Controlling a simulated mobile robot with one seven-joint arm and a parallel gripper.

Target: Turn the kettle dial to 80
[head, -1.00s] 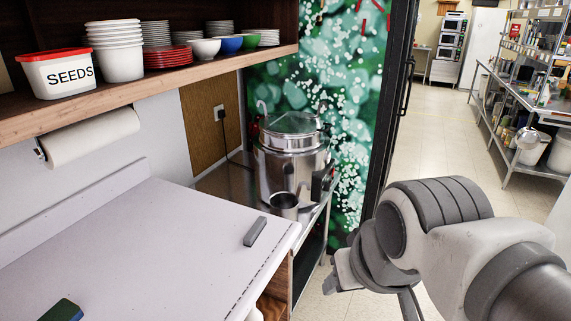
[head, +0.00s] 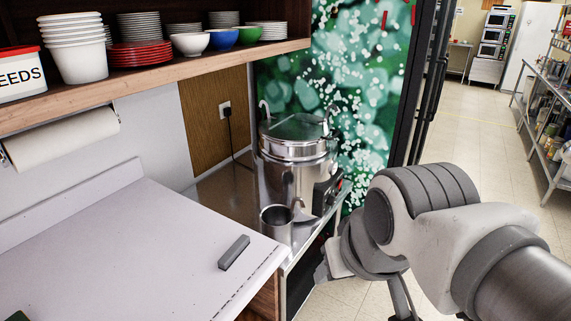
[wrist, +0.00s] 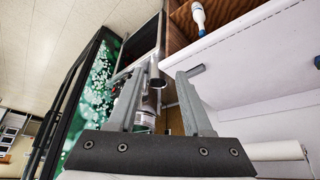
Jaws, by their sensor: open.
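The kettle (head: 285,178) is a large steel urn with a lid, standing on a metal side counter at the centre of the head view. A dark control panel with a small red spot (head: 338,185) shows low on its right side; the dial's markings are too small to read. In the wrist view the kettle (wrist: 147,118) is partly hidden behind my gripper. My gripper (wrist: 152,82) is open, with nothing between its fingers.
A steel mug (head: 276,224) stands in front of the kettle. A grey block (head: 234,252) lies on the white counter (head: 120,255). A shelf (head: 150,78) with bowls and plates hangs above. A dark door frame (head: 425,90) stands right of the kettle; open floor (head: 490,140) lies beyond.

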